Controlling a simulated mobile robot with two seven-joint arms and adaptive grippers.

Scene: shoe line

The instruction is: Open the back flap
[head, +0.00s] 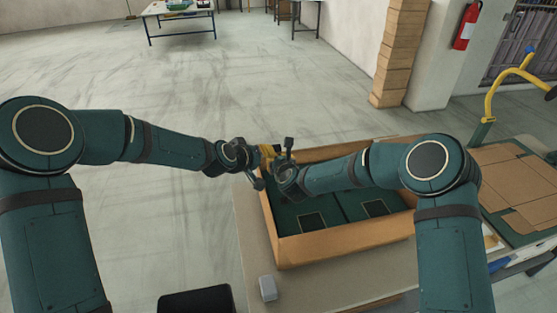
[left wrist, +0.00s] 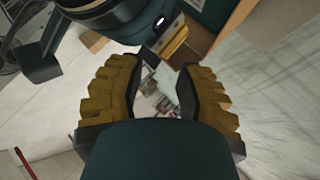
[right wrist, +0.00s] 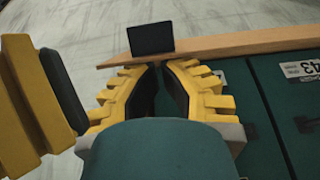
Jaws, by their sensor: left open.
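An orange-brown carton (head: 345,241) stands on the table, open at the top. Dark green boxes (head: 340,203) lie inside it. I cannot pick out the back flap; my right arm covers part of the carton's far side. My left gripper (left wrist: 162,66) is open with nothing visibly held, near the carton's far left corner in the head view (head: 268,154). My right gripper (right wrist: 160,66) is beside it, over the carton's left side. Its fingertips are close together by the carton's rim (right wrist: 235,44); whether they hold anything is unclear.
The table (head: 256,250) has bare room left of the carton, with a small grey block (head: 267,288) near its front. Flat cardboard (head: 515,182) lies on the right. A stack of brown boxes (head: 398,55) stands behind. The two grippers are very close together.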

